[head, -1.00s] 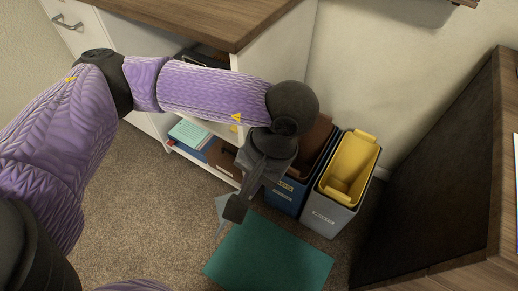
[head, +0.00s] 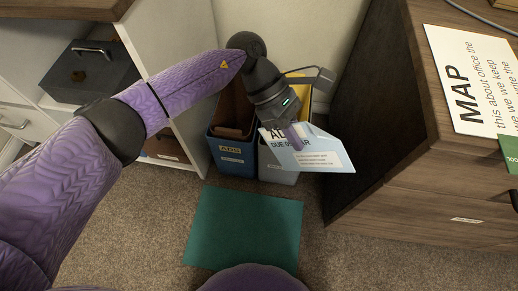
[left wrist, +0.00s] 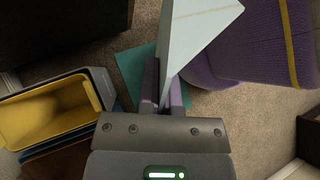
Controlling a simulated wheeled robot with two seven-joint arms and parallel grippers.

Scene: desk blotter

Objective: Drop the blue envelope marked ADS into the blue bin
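My left gripper (head: 297,134) is shut on a pale blue envelope (head: 312,158), whose partly covered print starts "AD" above a "DUE" line. In the left wrist view the fingers (left wrist: 164,92) pinch the envelope (left wrist: 196,38) by its edge. The blue bin (head: 233,158), labelled ADS, stands on the carpet with a brown inside. In the head view the envelope is right of it, in front of the grey bin (head: 277,172) with a yellow inside. The yellow lining (left wrist: 45,112) also shows in the left wrist view. My right gripper is not in view.
A teal mat (head: 245,228) lies on the carpet before the bins. A white shelf unit (head: 175,60) stands left of them. A wooden desk (head: 420,205) with a MAP sheet (head: 470,85) stands close on the right.

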